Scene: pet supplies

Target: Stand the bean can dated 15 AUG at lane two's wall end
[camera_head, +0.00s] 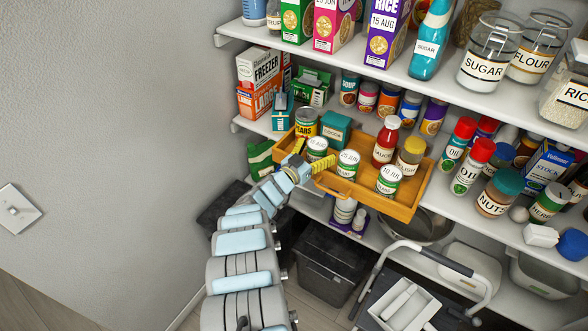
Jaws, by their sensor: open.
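Three pale-lidded cans with green-and-white labels stand upright in a wooden pull-out tray (402,212): a left can (317,145), a middle can (348,160) and a right can (389,177). Their lids carry dates too small to read surely, so I cannot tell which says 15 AUG. My gripper (314,156) is open at the tray's front left, its yellow fingers on either side of the left can's near part. Whether they touch it is unclear. The gripper partly hides this can and the tray's left corner. Lane divisions are not clear.
The tray also holds a pears can (306,122), a teal box (336,127), a red bottle (386,140) and a yellow-lidded jar (410,154). Bottles and jars crowd the shelf at right. Another loaded shelf (400,72) hangs above. A trolley handle (440,262) stands below.

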